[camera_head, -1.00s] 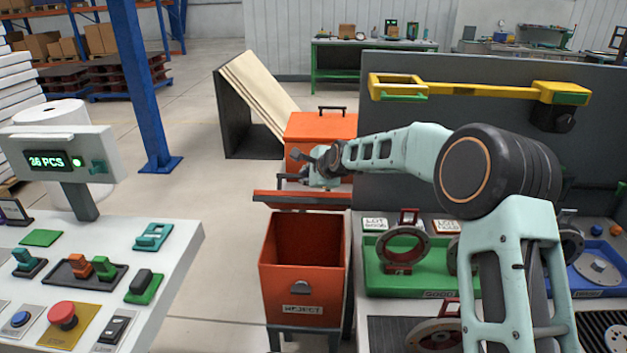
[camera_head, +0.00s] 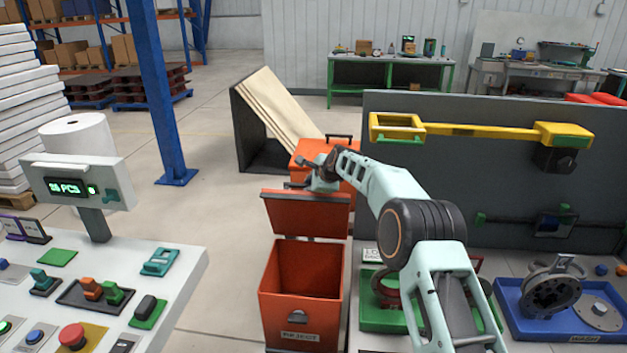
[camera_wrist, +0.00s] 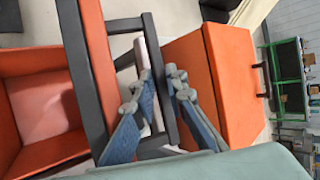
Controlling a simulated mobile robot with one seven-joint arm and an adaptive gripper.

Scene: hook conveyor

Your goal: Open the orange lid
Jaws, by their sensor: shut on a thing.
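The orange lid (camera_head: 305,215) stands tilted up at the back of the open orange bin (camera_head: 300,322), its broad inner face toward me. In the wrist view the lid (camera_wrist: 88,60) shows nearly edge-on as an orange strip with a dark rim. My gripper (camera_head: 312,180) is behind the lid's upper part in the head view. In the wrist view my gripper (camera_wrist: 158,88) has its blue-grey fingers on either side of the dark lid handle (camera_wrist: 151,50) and is shut on it. The open bin (camera_wrist: 40,110) appears at left there.
A closed orange box (camera_head: 347,160) with a dark handle stands behind the lid; it is close to the gripper in the wrist view (camera_wrist: 215,85). A grey panel (camera_head: 480,185) with a yellow fixture stands right. A white control console (camera_head: 165,250) is left, with floor between.

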